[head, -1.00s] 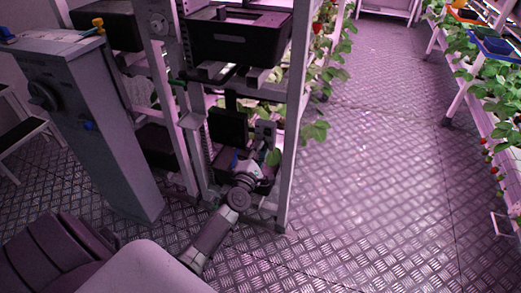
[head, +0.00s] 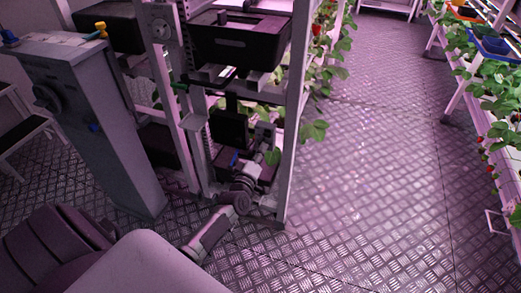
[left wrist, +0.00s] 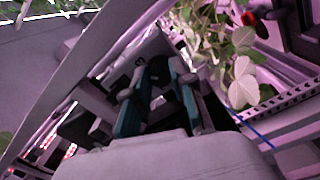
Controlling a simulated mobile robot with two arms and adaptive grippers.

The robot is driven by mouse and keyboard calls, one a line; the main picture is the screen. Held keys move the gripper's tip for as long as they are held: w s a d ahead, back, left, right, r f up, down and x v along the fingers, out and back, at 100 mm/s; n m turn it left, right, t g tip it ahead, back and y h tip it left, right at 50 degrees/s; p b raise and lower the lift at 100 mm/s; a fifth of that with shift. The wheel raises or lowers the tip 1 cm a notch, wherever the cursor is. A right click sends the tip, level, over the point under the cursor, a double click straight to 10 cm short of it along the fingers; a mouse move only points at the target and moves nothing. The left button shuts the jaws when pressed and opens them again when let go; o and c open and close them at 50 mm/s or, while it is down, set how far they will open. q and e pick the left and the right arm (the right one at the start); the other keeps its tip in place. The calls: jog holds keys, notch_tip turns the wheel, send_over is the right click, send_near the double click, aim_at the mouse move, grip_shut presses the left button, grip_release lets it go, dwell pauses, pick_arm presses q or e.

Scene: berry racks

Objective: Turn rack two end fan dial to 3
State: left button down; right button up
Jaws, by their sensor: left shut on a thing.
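My left gripper (head: 265,135) is low inside the end frame of the rack (head: 290,150), beside a black box (head: 229,128). In the left wrist view its two teal-padded fingers (left wrist: 159,95) are closed around a small dark knob-like part (left wrist: 158,70), seemingly the fan dial. In the head view the gripper and rack parts hide the dial. My right gripper is not in view.
A grey cabinet (head: 100,130) with a dark round knob (head: 46,97) stands left of the rack. A black bin (head: 240,42) sits above my left gripper. Leaves (head: 314,131) hang beside the rack. The metal floor (head: 380,170) to the right is clear.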

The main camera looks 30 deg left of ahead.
pick_arm(q)
jog(key=shift+f+m+p, duration=0.1)
jog(key=shift+m+p, duration=0.25)
jog(key=shift+m, duration=0.75)
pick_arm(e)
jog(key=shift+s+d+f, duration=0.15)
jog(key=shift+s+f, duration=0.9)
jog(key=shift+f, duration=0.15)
pick_arm(q)
jog(key=c, duration=1)
grip_release()
jog(key=shift+o, duration=0.2)
jog(key=shift+s, duration=0.15)
jog(key=v, duration=1.1)
jog(key=shift+s, duration=0.4)
jog(key=shift+d, duration=0.15)
